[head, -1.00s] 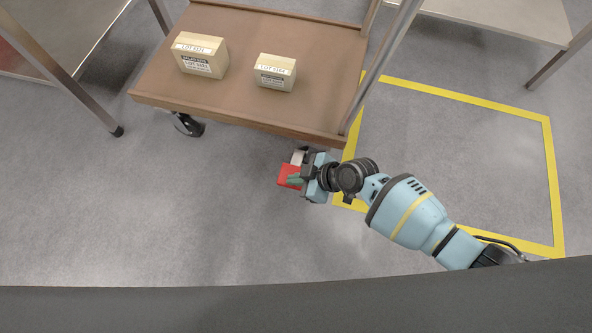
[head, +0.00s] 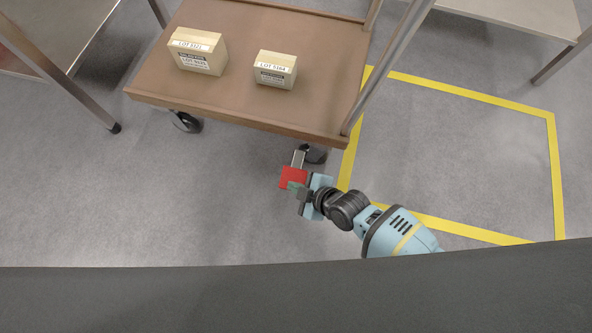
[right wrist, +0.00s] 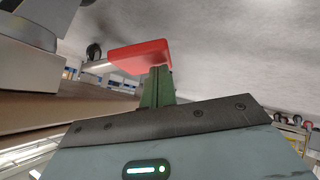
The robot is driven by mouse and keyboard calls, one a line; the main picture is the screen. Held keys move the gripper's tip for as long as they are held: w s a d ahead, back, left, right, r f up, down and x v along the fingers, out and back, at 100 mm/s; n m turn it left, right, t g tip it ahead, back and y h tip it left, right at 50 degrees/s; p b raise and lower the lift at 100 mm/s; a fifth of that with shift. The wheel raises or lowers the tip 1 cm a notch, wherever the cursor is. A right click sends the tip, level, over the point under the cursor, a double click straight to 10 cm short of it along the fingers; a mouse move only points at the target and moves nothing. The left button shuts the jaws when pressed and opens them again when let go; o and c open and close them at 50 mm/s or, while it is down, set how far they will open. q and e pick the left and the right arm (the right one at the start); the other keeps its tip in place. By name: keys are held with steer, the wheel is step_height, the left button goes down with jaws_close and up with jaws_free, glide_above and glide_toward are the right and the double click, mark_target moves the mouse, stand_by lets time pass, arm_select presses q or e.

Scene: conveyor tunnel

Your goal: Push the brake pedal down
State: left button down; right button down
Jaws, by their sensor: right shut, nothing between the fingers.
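The red brake pedal (head: 292,177) is at the end of a short grey lever (head: 298,158), by the cart's front right caster. My right gripper (head: 297,187) is shut and empty, its green fingertips at the pedal's lower right edge. In the right wrist view the red pedal (right wrist: 140,55) lies just past the tips of the closed green fingers (right wrist: 158,84). The fingers overlap the pedal's edge in the picture; I cannot tell whether they touch it. My left gripper is not in view.
The brown cart (head: 240,118) carries two cartons, a larger one (head: 198,51) and a smaller one (head: 275,69). Its metal post (head: 385,70) rises at the right. A yellow floor outline (head: 552,170) lies to the right. The floor left of the pedal is clear.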

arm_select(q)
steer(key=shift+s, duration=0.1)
